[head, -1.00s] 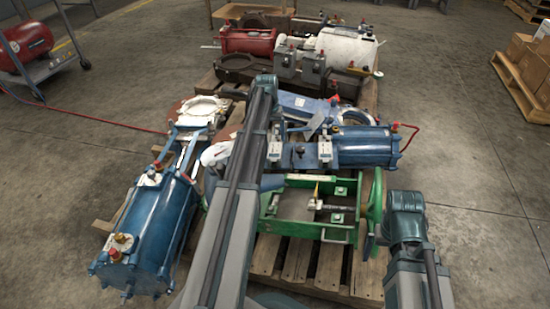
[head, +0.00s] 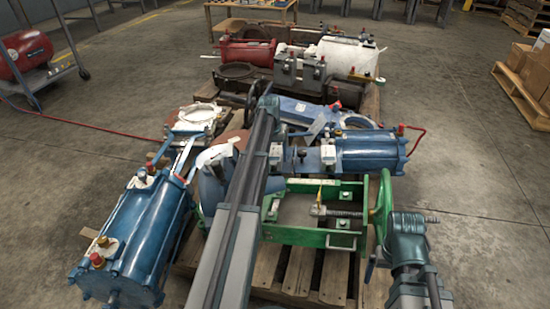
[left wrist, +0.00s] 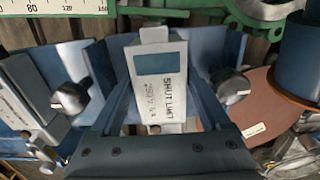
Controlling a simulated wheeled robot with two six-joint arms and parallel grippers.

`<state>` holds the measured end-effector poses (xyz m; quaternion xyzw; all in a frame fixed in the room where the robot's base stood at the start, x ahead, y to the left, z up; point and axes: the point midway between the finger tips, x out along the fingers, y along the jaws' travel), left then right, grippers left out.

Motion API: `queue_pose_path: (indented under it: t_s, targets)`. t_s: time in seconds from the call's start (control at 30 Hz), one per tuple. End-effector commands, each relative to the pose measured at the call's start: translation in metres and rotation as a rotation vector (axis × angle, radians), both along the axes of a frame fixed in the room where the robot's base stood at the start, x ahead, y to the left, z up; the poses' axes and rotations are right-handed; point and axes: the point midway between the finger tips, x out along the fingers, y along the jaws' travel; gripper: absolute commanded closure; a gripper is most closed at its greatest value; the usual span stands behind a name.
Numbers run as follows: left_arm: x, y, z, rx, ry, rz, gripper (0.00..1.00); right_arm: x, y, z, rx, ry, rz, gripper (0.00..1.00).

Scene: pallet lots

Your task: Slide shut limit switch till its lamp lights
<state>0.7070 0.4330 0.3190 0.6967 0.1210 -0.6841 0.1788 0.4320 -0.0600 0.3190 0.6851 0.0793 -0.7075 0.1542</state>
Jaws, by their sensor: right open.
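The shut limit switch (left wrist: 158,85) is a pale box lettered SHUT LIMIT with a dark teal window, centred in the left wrist view. I cannot make out a lit lamp on it. My left gripper (left wrist: 158,112) has a dark finger on either side of the switch; contact is unclear. In the head view my left arm (head: 245,180) covers the gripper. A second pale switch box (left wrist: 20,110) sits at the left of the wrist view. Two pale switch boxes show beside the blue actuator, one (head: 328,154) right of my arm. My right arm (head: 410,245) is at the lower right; its fingertips are not clear.
A green frame with a handwheel (head: 381,205) and screw stands close to my right arm. A blue cylinder (head: 140,235) lies at the left. A blue actuator (head: 368,150) is behind the frame. Bare floor (head: 480,210) is open at the right.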

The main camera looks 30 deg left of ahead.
Motion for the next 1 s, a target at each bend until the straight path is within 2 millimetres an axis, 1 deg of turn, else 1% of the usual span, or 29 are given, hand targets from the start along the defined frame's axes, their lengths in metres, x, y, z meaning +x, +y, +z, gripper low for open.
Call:
queue_pose_path:
  t_s: [0.03,0.17,0.2,0.27,0.3,0.37,0.4,0.43,0.47,0.67,0.8,0.97,1.0]
  targets:
    - [0.0,0.0,0.0001,0.0,0.0,0.0,0.27,0.0,0.0,0.0001,0.0,0.0,0.0,0.0]
    - [0.0,0.0001,0.0001,0.0,0.0,0.0,0.51,0.0,0.0,0.0001,0.0,0.0,0.0,0.0]
    - [0.0,0.0001,0.0001,0.0,0.0,0.0,0.58,0.0,0.0,0.0001,0.0,0.0,0.0,0.0]
    - [0.0,0.0001,0.0001,0.0,0.0,0.0,0.69,0.0,0.0,0.0001,0.0,0.0,0.0,0.0]
    - [0.0,0.0001,0.0001,0.0,0.0,0.0,0.76,0.0,0.0,0.0001,0.0,0.0,0.0,0.0]
    - [0.0,0.0001,0.0001,0.0,0.0,0.0,0.87,0.0,0.0,0.0001,0.0,0.0,0.0,0.0]
    - [0.0,0.0002,0.0001,0.0,0.0,0.0,0.94,0.0,0.0,0.0001,0.0,0.0,0.0,0.0]
    - [0.0,0.0002,0.0001,0.0,0.0,0.0,0.99,0.0,0.0,0.0001,0.0,0.0,0.0,0.0]
    - [0.0,0.0002,0.0001,0.0,0.0,0.0,1.0,0.0,0.0,0.0001,0.0,0.0,0.0,0.0]
    - [0.0002,-0.0005,0.0001,0.0,0.0,0.0,1.0,0.0,0.0,0.0002,0.0,0.0,0.0,0.0]
    - [0.0038,-0.0083,0.0009,0.0,0.0,0.0,1.0,-0.0001,0.0,0.0008,0.0,0.0,0.0,0.0]
    - [0.0036,-0.0077,0.0006,-0.001,0.0,0.0,1.0,0.0,0.0,0.0006,0.0,0.0,0.0,0.0]
    - [0.0036,-0.0077,0.0006,-0.001,0.0,0.0,0.27,0.0,0.0,0.0006,0.0,0.0,0.0,0.0]
